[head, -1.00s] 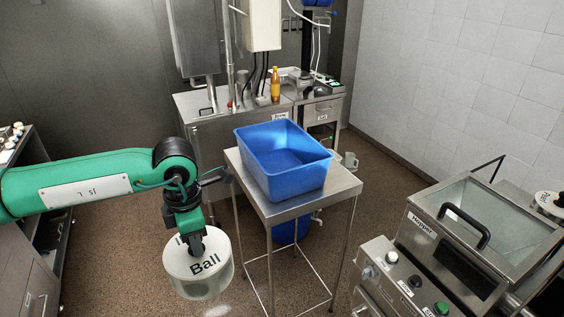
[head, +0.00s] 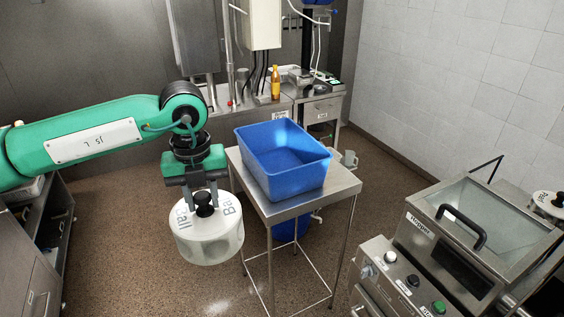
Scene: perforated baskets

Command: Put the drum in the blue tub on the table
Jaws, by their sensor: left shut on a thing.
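The drum (head: 212,245) is a white, round container with a black knob on its lid and dark lettering. My left gripper (head: 204,198) is shut on the drum's knob and holds it hanging in the air, to the left of the table. The blue tub (head: 289,183) is open, looks empty, and sits on the small steel table (head: 283,211). The drum is left of and lower than the tub in the head view. My right gripper is not in view.
A steel hopper machine (head: 452,250) with a black handle stands at the right. Another white drum (head: 548,204) is partly seen at the right edge. A steel counter with an orange bottle (head: 275,83) is behind the table. Drawers stand at the left.

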